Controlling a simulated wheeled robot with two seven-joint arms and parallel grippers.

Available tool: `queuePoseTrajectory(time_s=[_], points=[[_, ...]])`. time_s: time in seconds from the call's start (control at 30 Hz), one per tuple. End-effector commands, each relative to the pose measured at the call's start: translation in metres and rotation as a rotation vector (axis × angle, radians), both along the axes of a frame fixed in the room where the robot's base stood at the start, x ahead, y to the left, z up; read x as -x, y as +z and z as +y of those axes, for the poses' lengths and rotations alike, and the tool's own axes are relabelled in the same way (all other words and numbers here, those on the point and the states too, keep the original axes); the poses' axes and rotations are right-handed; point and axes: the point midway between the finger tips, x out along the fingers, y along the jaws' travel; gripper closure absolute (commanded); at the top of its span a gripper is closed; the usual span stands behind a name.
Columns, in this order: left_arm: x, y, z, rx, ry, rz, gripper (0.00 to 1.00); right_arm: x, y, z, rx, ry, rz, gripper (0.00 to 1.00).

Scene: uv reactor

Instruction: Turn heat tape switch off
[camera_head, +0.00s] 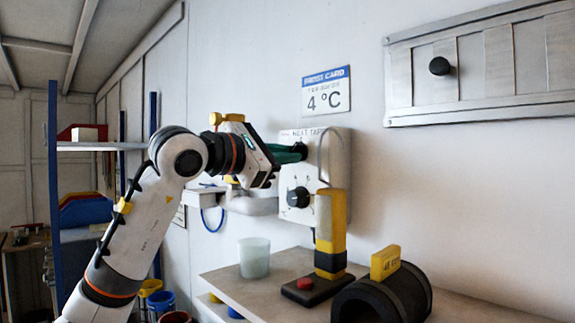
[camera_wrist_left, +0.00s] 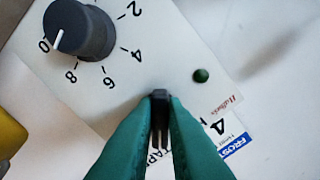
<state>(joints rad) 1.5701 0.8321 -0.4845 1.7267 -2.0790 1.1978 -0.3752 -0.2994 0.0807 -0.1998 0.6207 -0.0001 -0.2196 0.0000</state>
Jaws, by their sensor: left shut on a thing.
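The heat tape box (camera_head: 290,222) is a pale panel on the wall with "HEAT TAPE" lettering at its top. My left gripper (camera_head: 302,150) reaches its upper part with green fingers. In the left wrist view, the fingers (camera_wrist_left: 160,100) are shut on a small black part at the panel face, apparently the heat tape switch (camera_wrist_left: 159,94); the fingers hide most of it. A black dial (camera_wrist_left: 80,30) has its white mark near 0, and it also shows in the head view (camera_head: 299,197). A dark green lamp (camera_wrist_left: 201,76) sits beside the fingertips. My right gripper is out of view.
A shelf (camera_head: 222,279) below the box holds a translucent cup (camera_head: 254,258), a yellow-and-black upright device (camera_head: 331,230) close to the box, and a black cylinder (camera_head: 385,300). A "4 °C" card (camera_head: 326,91) hangs above. A blue-posted rack (camera_head: 54,190) stands left.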

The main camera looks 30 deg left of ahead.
Motion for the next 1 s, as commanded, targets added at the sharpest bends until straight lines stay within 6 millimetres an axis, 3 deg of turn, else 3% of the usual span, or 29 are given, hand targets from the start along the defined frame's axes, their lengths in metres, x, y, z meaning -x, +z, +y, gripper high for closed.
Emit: queuePoseTrajectory(time_s=[0.6,1.0], points=[[0.003,0.008,0.003,0.52,0.001,0.157,1.0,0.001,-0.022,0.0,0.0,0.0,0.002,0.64],[0.004,0.009,0.004,0.686,0.005,0.213,1.0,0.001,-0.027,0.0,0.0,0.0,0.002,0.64]])
